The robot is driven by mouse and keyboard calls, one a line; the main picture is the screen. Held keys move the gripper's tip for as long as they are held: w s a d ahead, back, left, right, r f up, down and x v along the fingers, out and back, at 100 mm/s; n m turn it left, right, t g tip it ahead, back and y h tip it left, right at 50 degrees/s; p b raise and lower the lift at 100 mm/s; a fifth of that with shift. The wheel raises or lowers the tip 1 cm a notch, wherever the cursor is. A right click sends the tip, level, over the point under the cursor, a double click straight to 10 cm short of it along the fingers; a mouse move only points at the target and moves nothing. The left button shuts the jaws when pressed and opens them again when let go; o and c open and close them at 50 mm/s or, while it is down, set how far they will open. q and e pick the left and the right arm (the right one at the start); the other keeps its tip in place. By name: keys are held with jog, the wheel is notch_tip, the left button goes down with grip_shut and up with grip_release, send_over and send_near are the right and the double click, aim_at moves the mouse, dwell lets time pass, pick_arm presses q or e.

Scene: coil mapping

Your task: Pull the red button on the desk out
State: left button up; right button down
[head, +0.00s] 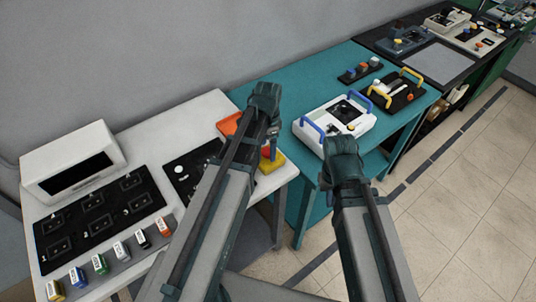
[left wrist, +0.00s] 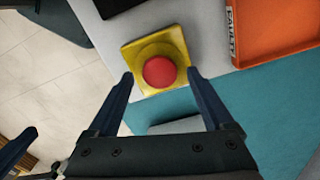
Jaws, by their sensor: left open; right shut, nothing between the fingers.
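The round red button (left wrist: 159,72) sits on a square yellow base (left wrist: 135,55) near the edge of the white desk. In the head view the yellow base (head: 275,164) shows beside my left arm, which partly hides the button. My left gripper (head: 269,145) is directly above it. In the left wrist view its two fingers (left wrist: 160,77) are spread apart on either side of the button, with nothing held. I cannot tell whether they touch it. My right gripper (head: 342,155) is shut and empty, in front of the teal table.
An orange tray (left wrist: 270,30) lies close to the yellow base. A white box (head: 75,160) and black panel (head: 150,198) stand at the left. The teal table (head: 240,92) carries a white device with blue handles (head: 312,125). Floor (head: 460,200) at the right is clear.

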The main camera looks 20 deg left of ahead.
pick_arm(q)
jog(key=shift+f, duration=0.45)
grip_shut()
jog(key=shift+r, duration=0.1)
